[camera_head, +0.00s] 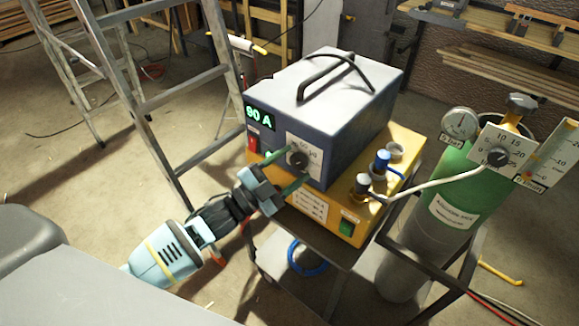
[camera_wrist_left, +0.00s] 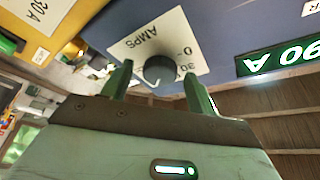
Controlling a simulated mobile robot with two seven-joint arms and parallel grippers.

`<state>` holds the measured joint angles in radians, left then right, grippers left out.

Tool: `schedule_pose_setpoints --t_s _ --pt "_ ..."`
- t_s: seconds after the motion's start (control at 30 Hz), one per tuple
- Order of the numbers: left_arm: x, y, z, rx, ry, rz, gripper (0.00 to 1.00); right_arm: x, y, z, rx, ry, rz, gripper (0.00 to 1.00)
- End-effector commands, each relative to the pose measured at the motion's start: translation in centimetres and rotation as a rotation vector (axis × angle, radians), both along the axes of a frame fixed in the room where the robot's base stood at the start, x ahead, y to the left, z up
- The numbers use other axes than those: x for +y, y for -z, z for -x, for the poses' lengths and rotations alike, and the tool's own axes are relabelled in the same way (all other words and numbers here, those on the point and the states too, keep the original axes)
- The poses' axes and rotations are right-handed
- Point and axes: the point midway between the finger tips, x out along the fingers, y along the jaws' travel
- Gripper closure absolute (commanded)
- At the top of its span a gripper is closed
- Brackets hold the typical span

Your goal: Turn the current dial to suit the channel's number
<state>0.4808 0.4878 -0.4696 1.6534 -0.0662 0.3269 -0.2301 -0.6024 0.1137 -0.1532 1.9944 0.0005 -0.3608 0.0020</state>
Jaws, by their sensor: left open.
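The current dial (camera_head: 298,158) is a round black knob on a white scale plate on the front of a blue-grey welding unit (camera_head: 335,100). It also shows in the left wrist view (camera_wrist_left: 159,70), on a plate lettered AMPS. The green display (camera_head: 259,113) above reads 90 A. My left gripper (camera_head: 296,168) is open at the dial, its green fingers to either side of the knob. In the left wrist view the knob lies between and beyond the fingertips (camera_wrist_left: 160,82); I cannot tell whether they touch it. My right gripper is not in view.
The unit sits on a yellow box (camera_head: 380,185) with a label (camera_head: 308,204) and green switch (camera_head: 347,228), on a cart. A green gas cylinder (camera_head: 455,180) with gauges stands right. A stepladder (camera_head: 165,95) stands behind left; a hose crosses on the right.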

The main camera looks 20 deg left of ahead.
Motion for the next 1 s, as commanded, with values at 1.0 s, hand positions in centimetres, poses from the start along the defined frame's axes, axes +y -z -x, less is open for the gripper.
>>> schedule_pose_setpoints --t_s 1.0 --pt "4.5 2.1 6.1 -0.001 0.001 0.000 0.41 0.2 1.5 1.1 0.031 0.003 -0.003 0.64"
